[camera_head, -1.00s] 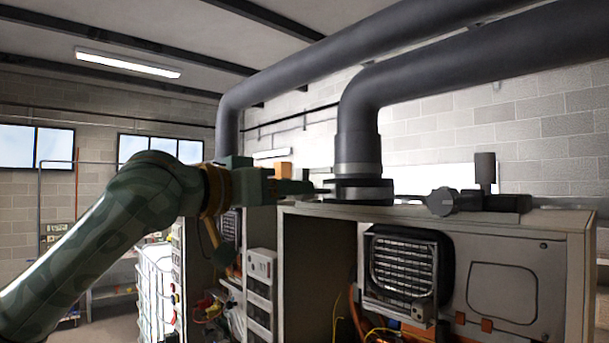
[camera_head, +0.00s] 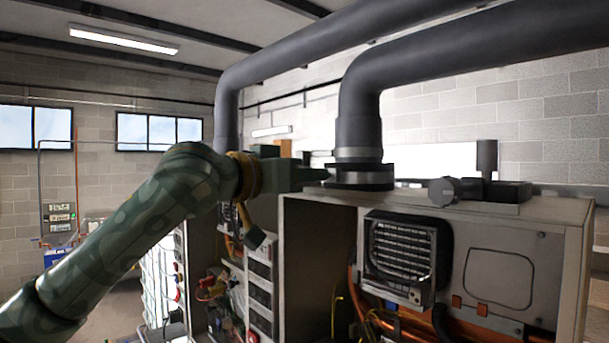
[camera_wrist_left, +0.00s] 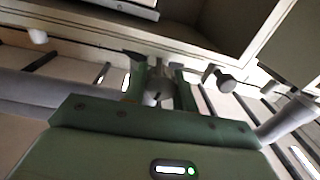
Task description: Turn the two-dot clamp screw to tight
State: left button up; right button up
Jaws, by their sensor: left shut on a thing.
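My left gripper (camera_head: 318,176) reaches in from the left to the collar (camera_head: 362,174) at the foot of the near dark pipe, above the open heater cabinet. In the left wrist view its two green fingers (camera_wrist_left: 158,84) stand on either side of a small grey round screw head (camera_wrist_left: 155,97), and the gripper is shut on it. The head view hides this screw behind the fingers. I cannot make out dot marks on it. A second dark knob (camera_head: 442,191) sits on the cabinet top to the right; it seems to show in the left wrist view too (camera_wrist_left: 226,83). My right gripper is not in view.
The near pipe (camera_head: 358,120) rises from the collar and bends right. A second pipe (camera_head: 228,110) runs behind it. A dark upright cylinder (camera_head: 487,157) stands behind the knob. The open cabinet (camera_head: 316,255) lies below the gripper, with a finned black unit (camera_head: 403,255) at its right.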

pick_arm(q)
jog(key=m, duration=0.5)
jog(key=o, duration=1)
